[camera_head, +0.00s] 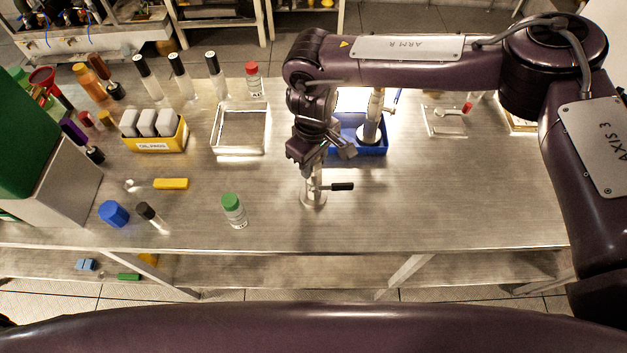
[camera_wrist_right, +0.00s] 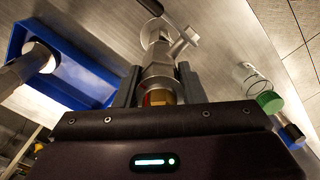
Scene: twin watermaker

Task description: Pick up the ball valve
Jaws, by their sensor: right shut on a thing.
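The ball valve (camera_head: 313,190) is a metal fitting with a black lever handle, at the middle of the bench in the head view. My right gripper (camera_head: 313,165) points down at it from above. In the right wrist view, the valve's metal body (camera_wrist_right: 160,72) sits between the two dark fingers of the right gripper (camera_wrist_right: 158,88), which is shut on it. A brass-coloured part shows near the palm. The valve's round flange is at its far end, close to the bench top; I cannot tell whether it touches. My left gripper is not in view.
A blue tray (camera_head: 372,151) holding an upright metal part (camera_head: 370,132) stands just behind the valve. A clear tray (camera_head: 240,148) and a yellow box (camera_head: 176,141) are further left. The bench right of the valve is mostly clear.

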